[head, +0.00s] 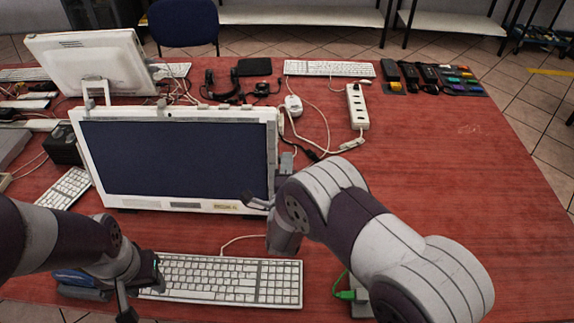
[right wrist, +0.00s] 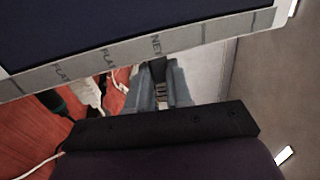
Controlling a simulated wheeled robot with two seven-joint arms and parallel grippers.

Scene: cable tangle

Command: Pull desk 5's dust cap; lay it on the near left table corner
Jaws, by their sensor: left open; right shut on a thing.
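A white-framed monitor (head: 175,155) stands in the middle of the table (head: 450,160), with a yellowish label on its lower bezel. My right gripper (head: 272,186) is at the monitor's right edge. In the right wrist view its fingers (right wrist: 160,88) are closed on a small dark piece (right wrist: 158,70) just below the monitor's edge. This may be the dust cap; I cannot tell whether it is still seated. My left gripper (head: 140,287) is open and empty at the left end of the near keyboard (head: 225,280). My left arm hides much of the near left corner.
A blue and grey item (head: 80,285) lies beside my left gripper. A white power strip (head: 357,107) and its cables lie behind the right arm. A green plug and cable (head: 345,294) lie near the front edge. The table's right side is mostly clear.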

